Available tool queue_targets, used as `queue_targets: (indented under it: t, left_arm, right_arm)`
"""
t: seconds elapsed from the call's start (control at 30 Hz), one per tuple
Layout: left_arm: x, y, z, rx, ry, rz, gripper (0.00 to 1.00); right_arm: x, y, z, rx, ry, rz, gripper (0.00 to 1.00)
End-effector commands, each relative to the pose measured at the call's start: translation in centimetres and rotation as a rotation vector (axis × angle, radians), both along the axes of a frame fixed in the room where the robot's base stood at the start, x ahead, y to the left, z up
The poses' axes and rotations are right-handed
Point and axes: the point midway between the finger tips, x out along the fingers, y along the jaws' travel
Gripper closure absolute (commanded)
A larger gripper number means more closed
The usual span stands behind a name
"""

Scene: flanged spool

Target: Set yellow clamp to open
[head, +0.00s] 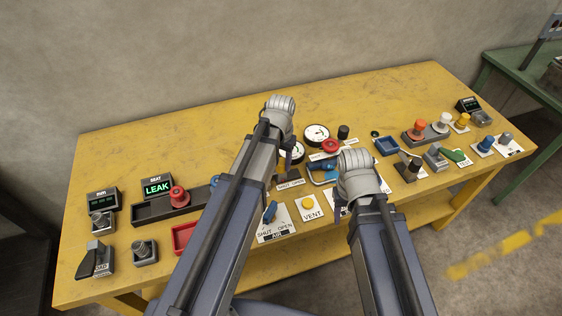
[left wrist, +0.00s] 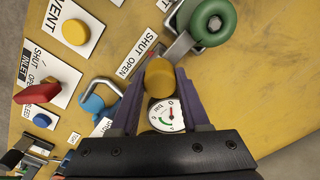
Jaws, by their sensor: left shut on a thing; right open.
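The yellow clamp's rounded yellow grip (left wrist: 159,76) shows in the left wrist view, beside a SHUT OPEN label (left wrist: 138,55). My left gripper (left wrist: 157,100) is shut on this yellow grip, one purple finger on each side. A grey metal bracket (left wrist: 181,46) lies just beyond the grip, with a round green part (left wrist: 213,20) at it. In the head view my left gripper (head: 290,160) is over the middle of the table, and its arm hides the clamp. My right gripper (head: 345,207) is open, low near the table's front edge, partly hidden by its own wrist.
Beside the clamp are a gauge (left wrist: 165,115), a blue part with a grey loop (left wrist: 98,98), a yellow VENT button (left wrist: 76,32) and a red INLET lever (left wrist: 42,93). A display (head: 157,187) reads LEAK. More controls crowd the table (head: 130,150); its back left is clear.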

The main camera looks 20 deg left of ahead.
Motion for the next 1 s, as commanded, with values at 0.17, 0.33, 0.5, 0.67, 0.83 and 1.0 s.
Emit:
queue_targets:
  t: [0.17, 0.33, 0.5, 0.67, 0.83, 1.0]
  left_arm:
    - [-0.01, -0.01, 0.0, 0.0, 0.0, 0.0, 1.0]
    - [-0.01, -0.01, 0.0, 0.0, 0.0, 0.0, 1.0]
    - [-0.01, -0.01, -0.01, 0.0, 0.0, 0.0, 1.0]
    - [-0.01, -0.01, -0.01, 0.0, 0.0, 0.0, 1.0]
    - [-0.01, -0.01, -0.01, 0.0, 0.0, 0.0, 1.0]
    - [-0.01, 0.0, -0.01, 0.0, 0.0, 0.0, 1.0]
  right_arm:
    - [0.0, 0.0, 0.0, 0.0, 0.0, 0.0, 0.5]
    - [0.0, 0.0, 0.0, 0.0, 0.0, 0.0, 0.5]
    - [0.0, 0.0, -0.01, 0.0, 0.0, 0.0, 0.5]
    - [0.0, 0.0, -0.01, 0.0, 0.0, 0.0, 0.5]
    - [0.0, 0.0, -0.01, 0.0, 0.0, 0.0, 0.5]
    - [0.0, 0.0, -0.01, 0.0, 0.0, 0.0, 0.5]
